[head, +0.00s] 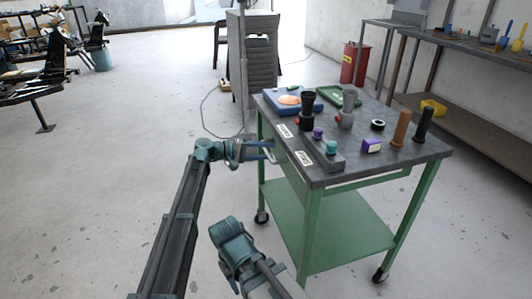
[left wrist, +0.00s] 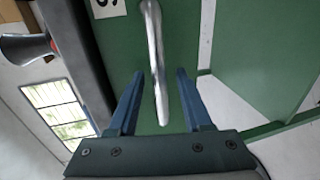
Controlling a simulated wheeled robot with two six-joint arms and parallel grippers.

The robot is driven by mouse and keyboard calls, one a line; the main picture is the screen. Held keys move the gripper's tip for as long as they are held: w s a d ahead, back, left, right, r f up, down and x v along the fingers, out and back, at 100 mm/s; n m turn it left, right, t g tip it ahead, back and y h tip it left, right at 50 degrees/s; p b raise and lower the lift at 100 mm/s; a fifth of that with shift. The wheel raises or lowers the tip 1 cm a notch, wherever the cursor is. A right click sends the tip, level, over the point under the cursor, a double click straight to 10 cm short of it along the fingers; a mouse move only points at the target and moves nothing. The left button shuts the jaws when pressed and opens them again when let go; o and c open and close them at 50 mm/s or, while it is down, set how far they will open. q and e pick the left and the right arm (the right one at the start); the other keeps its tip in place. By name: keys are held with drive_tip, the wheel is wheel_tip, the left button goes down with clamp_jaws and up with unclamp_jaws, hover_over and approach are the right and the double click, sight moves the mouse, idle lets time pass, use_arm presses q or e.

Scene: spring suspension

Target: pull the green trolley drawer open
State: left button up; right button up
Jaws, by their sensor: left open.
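The green trolley (head: 309,222) stands right of centre in the head view, with a dark grey top. Its green drawer front (left wrist: 120,45) fills the middle of the left wrist view, with a silver bar handle (left wrist: 154,40) on it. My left gripper (head: 272,150) is at the trolley's left side, just below the top's edge. In the left wrist view its two fingers (left wrist: 158,75) are open, one on each side of the handle, with gaps to it. Whether the handle lies at fingertip depth is hard to tell. The drawer looks closed.
The trolley top holds a blue tray (head: 280,103), a green tray (head: 345,95), dark and grey cups, a purple box (head: 371,146) and upright cylinders near its edge. A workbench (head: 450,52) and red bin (head: 353,62) stand behind. The floor left of the trolley is clear.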

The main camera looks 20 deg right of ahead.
use_arm(q)
clamp_jaws()
idle(1.4)
